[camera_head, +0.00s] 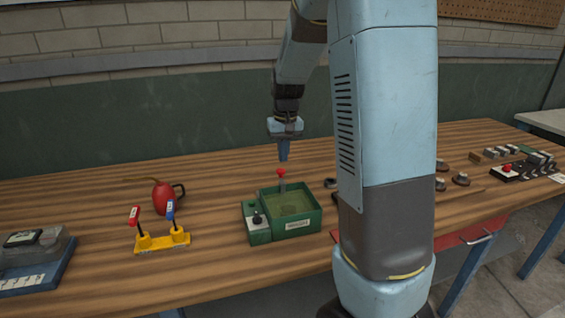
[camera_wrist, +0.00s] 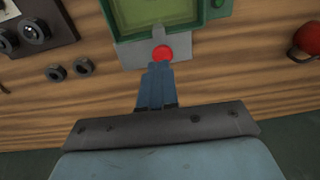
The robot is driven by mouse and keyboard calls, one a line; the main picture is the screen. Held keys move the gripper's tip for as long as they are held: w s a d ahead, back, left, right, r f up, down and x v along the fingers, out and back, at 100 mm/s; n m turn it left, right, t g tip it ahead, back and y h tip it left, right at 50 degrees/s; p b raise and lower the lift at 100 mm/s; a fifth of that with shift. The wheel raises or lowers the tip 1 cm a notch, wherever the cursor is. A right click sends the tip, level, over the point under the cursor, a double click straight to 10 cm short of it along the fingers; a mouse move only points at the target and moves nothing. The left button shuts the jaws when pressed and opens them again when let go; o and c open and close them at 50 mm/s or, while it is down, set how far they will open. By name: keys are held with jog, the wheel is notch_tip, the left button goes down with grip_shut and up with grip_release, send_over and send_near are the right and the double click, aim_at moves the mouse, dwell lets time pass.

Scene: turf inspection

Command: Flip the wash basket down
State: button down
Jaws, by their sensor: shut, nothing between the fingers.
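A green wash station with a square basin (camera_head: 318,218) stands on the bench; the basin's green rim also shows at the top of the wrist view (camera_wrist: 222,14). A lever with a red ball knob (camera_head: 281,171) rises at its back edge, and the knob shows in the wrist view (camera_wrist: 162,53). My gripper (camera_head: 284,158) points down just above the knob, fingers together and empty. In the wrist view the fingertips (camera_wrist: 157,68) lie right beside the knob; I cannot tell if they touch. The basket itself is hard to make out inside the basin.
A small green box with a black knob (camera_head: 257,218) adjoins the basin on the left. A yellow base with red and blue levers (camera_head: 162,241) and a red oil can (camera_head: 163,196) stand further left. Dark round knobs (camera_head: 460,179) lie right. My arm hides part of the bench.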

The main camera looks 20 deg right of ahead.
notch_tip(320, 180, up, 10)
jog(key=shift+s+d+r, duration=0.15)
jog(key=shift+d+r, duration=0.05)
jog(key=shift+s, duration=0.1)
dwell(0.5)
jog(key=s+a+r+t, duration=0.1)
jog(key=s+a+t, duration=0.1)
jog(key=s, duration=1.1)
jog(key=s+a+r+n+t, duration=0.1)
jog(key=s+a+t, duration=0.2)
jog(key=s, duration=1)
jog(key=shift+s+a+r, duration=0.25)
jog(key=shift+s+a, duration=0.1)
jog(key=c, duration=1.8)
grip_release()
